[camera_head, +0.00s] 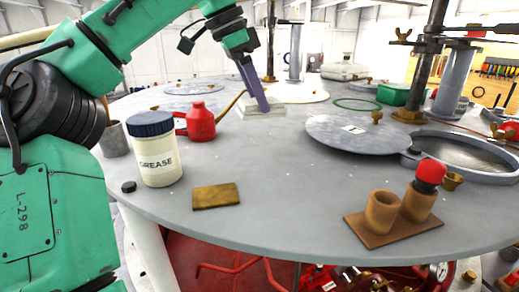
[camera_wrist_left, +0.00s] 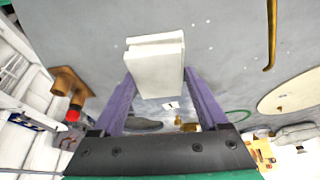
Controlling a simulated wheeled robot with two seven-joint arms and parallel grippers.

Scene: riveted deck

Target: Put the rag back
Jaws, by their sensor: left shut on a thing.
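The rag is a thick, off-white folded block (camera_head: 277,110) in the middle back of the round grey deck in the head view. My left gripper (camera_head: 263,106) reaches down to it from the upper left, its purple fingers at the rag. In the left wrist view the rag (camera_wrist_left: 155,68) sits between the two purple fingers of the left gripper (camera_wrist_left: 157,80), which is shut on it. Whether the rag touches the deck or is just above it I cannot tell. A flat brown-yellow rectangle (camera_head: 216,196) lies near the front edge. My right gripper is not in view.
A red oil can (camera_head: 201,124) with a long spout stands close left of the rag, a grease tub (camera_head: 156,158) nearer. A round lid (camera_head: 345,134) and open hatch (camera_head: 470,150) lie right. A brown two-cup holder (camera_head: 386,218) stands front right. The middle front is clear.

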